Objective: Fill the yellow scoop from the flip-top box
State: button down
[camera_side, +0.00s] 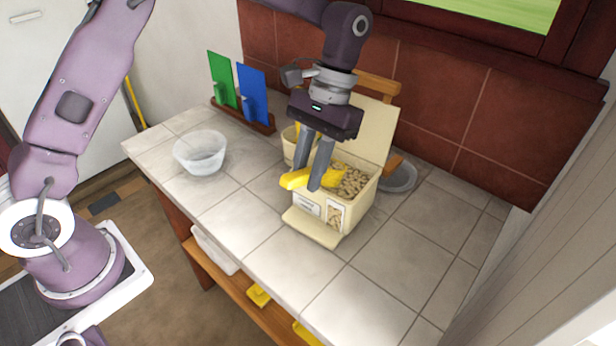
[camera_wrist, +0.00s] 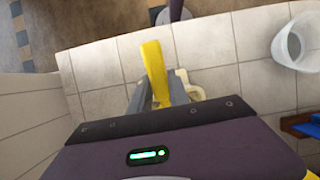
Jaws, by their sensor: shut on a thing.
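My gripper (camera_side: 318,165) is shut on the yellow scoop (camera_side: 296,180). The scoop sits at the front of the flip-top box (camera_side: 308,210), its far end reaching over the box opening. The cream box stands on the tiled counter with its lid (camera_side: 370,130) up and several tan pellets (camera_side: 352,182) inside. A front flap lies down on the counter. In the wrist view the scoop (camera_wrist: 155,70) shows between my fingers (camera_wrist: 160,95). The scoop's bowl is partly hidden by my fingers, so I cannot tell whether it holds pellets.
A clear bowl (camera_side: 200,152) stands on the left of the counter (camera_side: 240,215). Green (camera_side: 222,80) and blue (camera_side: 253,93) panels stand in a wooden rack behind. A grey round dish (camera_side: 400,177) lies right of the box. The front right counter is clear.

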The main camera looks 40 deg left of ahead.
jog(key=shift+r, duration=1.7)
jog(key=shift+s, duration=0.1)
jog(key=shift+s+t, duration=0.55)
jog(key=shift+t, duration=0.55)
jog(key=shift+s+r+t, duration=0.1)
jog(key=shift+s+t, duration=0.25)
jog(key=shift+t, duration=0.25)
jog(key=shift+s+t, duration=0.1)
jog(key=shift+t, duration=0.4)
jog(key=shift+r, duration=0.15)
